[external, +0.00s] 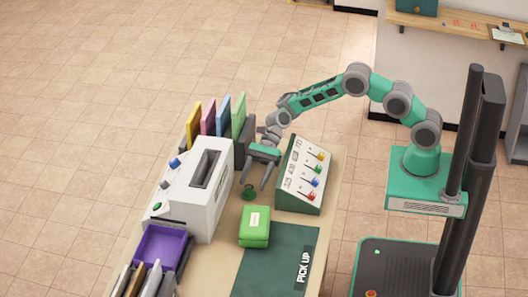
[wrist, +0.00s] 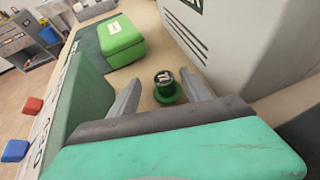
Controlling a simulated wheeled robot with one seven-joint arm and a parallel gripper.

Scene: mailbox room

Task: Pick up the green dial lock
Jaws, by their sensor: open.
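The green dial lock (external: 248,193) is a small round thing with a dark top, standing on the table between the white machine and the sloped panel. In the wrist view the lock (wrist: 166,87) shows a green base and a black top with a pale mark. My gripper (external: 256,187) is open above the table, pointing down by the lock. In the wrist view my gripper's fingers (wrist: 160,92) are spread, with the lock seen in the gap between them. The fingers do not appear closed on it.
A green box (external: 254,227) sits in front of the lock, by the dark "PICK UP" mat (external: 268,262). The white slotted machine (external: 190,195) is left, the sloped panel with coloured knobs (external: 303,172) right. Coloured folders (external: 222,115) stand behind; a purple tray (external: 160,245) is front left.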

